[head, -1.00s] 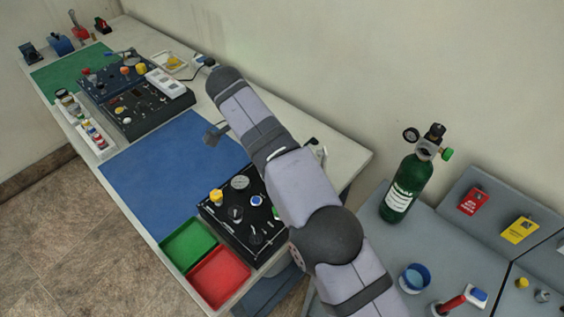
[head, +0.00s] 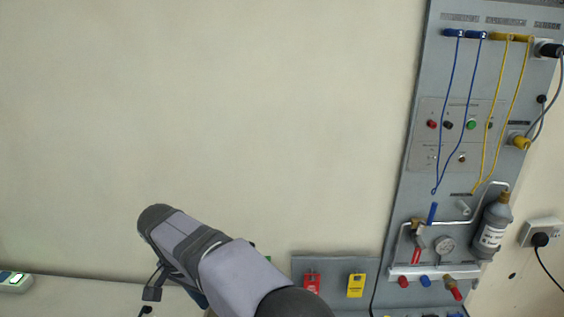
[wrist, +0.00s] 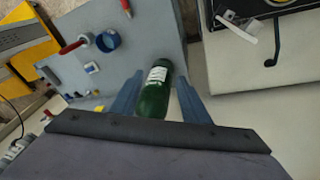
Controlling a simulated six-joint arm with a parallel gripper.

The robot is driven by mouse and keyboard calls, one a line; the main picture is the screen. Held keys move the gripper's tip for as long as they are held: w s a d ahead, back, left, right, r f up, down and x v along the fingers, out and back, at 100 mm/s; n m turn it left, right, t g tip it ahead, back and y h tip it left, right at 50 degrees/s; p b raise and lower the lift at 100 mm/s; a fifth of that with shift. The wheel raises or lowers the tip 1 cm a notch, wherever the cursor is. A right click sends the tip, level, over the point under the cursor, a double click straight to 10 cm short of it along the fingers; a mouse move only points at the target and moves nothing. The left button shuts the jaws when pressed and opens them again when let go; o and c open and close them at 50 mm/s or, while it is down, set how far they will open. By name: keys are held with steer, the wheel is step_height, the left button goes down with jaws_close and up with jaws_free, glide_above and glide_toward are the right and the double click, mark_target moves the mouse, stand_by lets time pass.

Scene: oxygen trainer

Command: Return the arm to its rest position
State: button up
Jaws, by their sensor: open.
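My gripper (wrist: 157,86) shows in the wrist view as two blue fingers spread apart, with nothing held. A green cylinder (wrist: 152,98) with a white label appears between the fingers in that picture. In the head view my arm (head: 230,265) rises from the bottom edge, in front of the pale wall. The fingers cannot be made out in that view.
Red (head: 311,282) and yellow (head: 356,285) tags hang on a grey panel beside my arm. A tall grey board (head: 420,170) with cables, a gauge and a grey bottle (head: 492,228) stands at right. The wrist view shows a blue cup (wrist: 108,41) and a red-handled tool (wrist: 74,45).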

steer(key=s+d+f+n+g+y, duration=0.1)
steer(key=d+f+n, duration=0.15)
steer(key=d, duration=0.75)
steer(key=s+d+f+n, duration=0.1)
steer(key=s+d+f, duration=0.15)
steer(key=d, duration=0.75)
steer(key=s+d+f+n+b, duration=0.1)
steer(key=s+d+f, duration=0.2)
steer(key=s+d, duration=0.2)
steer(key=s+d+f+y, duration=0.1)
steer(key=s+d+f, duration=0.3)
steer(key=s+d, duration=0.2)
steer(key=shift+s+d+n+g+b, duration=0.3)
steer(key=shift+s+n+b, duration=0.05)
steer(key=shift+s, duration=0.45)
steer(key=shift+o, duration=0.2)
